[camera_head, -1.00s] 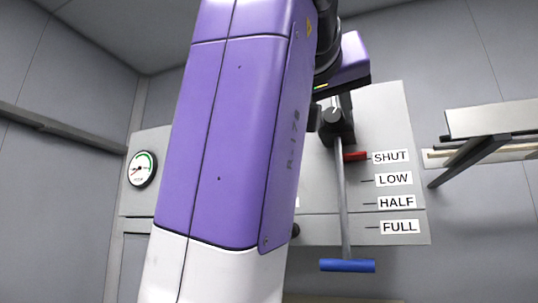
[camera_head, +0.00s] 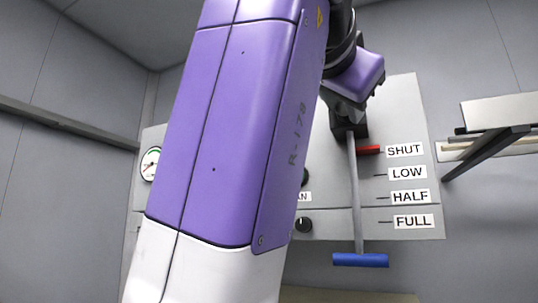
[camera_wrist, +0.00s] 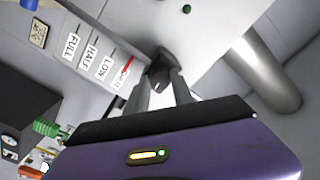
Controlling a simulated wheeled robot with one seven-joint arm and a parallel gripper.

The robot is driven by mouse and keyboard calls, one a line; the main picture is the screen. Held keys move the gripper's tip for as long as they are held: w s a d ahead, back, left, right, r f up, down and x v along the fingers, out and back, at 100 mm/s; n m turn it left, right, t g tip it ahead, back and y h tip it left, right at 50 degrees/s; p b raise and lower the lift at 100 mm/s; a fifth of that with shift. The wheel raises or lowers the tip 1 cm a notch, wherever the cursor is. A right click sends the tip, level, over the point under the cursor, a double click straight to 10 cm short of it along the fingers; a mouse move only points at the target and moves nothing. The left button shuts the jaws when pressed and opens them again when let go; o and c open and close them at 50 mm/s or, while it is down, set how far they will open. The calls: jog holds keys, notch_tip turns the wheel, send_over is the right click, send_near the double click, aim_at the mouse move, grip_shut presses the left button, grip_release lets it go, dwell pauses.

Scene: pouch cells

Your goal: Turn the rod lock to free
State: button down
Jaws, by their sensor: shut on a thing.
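The rod lock is a dark knob in a dark block at the top of the grey rod (camera_head: 354,195); it shows in the wrist view (camera_wrist: 160,74). My gripper (camera_wrist: 161,86) is shut on the knob, with one finger on each side. In the head view my gripper (camera_head: 349,112) is partly hidden by my arm. The rod hangs down to a blue crossbar handle (camera_head: 360,260). A red pointer (camera_head: 368,150) on the rod stands level with the SHUT label (camera_head: 405,150). Any marking of the lock's own position is hidden.
The grey panel (camera_head: 420,108) also carries LOW, HALF and FULL labels below SHUT, a round gauge (camera_head: 151,163) at left and a small black knob (camera_head: 304,224). A shelf on brackets (camera_head: 500,112) juts from the right wall. My arm covers much of the panel's left half.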

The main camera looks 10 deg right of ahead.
jog(key=shift+m, duration=0.6)
jog(key=c, duration=1.1)
grip_release()
jog(key=shift+s, duration=0.1)
jog(key=b+v, duration=0.2)
jog(key=v, duration=0.5)
jog(key=shift+s+a+b, duration=0.25)
jog(key=shift+b, duration=0.1)
